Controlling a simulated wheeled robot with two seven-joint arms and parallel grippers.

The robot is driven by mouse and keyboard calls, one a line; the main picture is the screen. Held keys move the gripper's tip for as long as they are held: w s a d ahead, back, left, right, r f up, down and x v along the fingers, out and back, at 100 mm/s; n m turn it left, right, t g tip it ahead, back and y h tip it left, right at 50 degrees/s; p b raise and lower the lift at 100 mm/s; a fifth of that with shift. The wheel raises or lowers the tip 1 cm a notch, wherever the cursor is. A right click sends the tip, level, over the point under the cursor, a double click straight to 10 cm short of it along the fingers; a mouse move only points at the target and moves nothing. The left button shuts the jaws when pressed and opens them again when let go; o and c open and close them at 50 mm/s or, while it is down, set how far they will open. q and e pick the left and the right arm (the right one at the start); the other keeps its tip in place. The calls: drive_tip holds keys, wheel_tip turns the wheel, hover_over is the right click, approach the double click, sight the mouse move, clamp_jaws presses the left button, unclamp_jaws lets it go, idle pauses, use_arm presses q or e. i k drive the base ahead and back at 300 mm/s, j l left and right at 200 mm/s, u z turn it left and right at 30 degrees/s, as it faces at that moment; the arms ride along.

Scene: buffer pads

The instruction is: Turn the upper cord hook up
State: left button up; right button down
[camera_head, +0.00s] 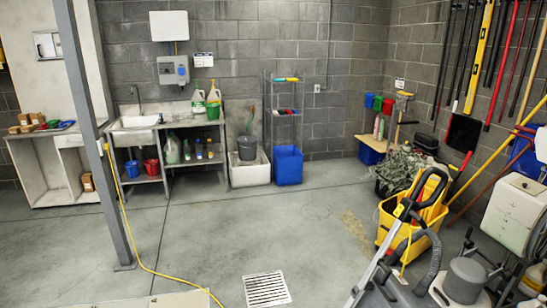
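A grey upright floor machine (384,268) with a black loop handle (430,182) leans at the front right, in front of a yellow bucket. The upper cord hook cannot be told apart clearly on its shaft, so which way it points cannot be read. Neither of my grippers shows in the head view.
A yellow mop bucket (388,234) stands behind the machine's handle, and a white-tanked machine (514,212) stands at the far right. A yellow cord (150,268) runs along the floor near a grey post (84,120). The middle floor around the drain grate (266,289) is mostly clear.

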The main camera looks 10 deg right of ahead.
sight(415, 215)
drive_tip(key=z, duration=1.3)
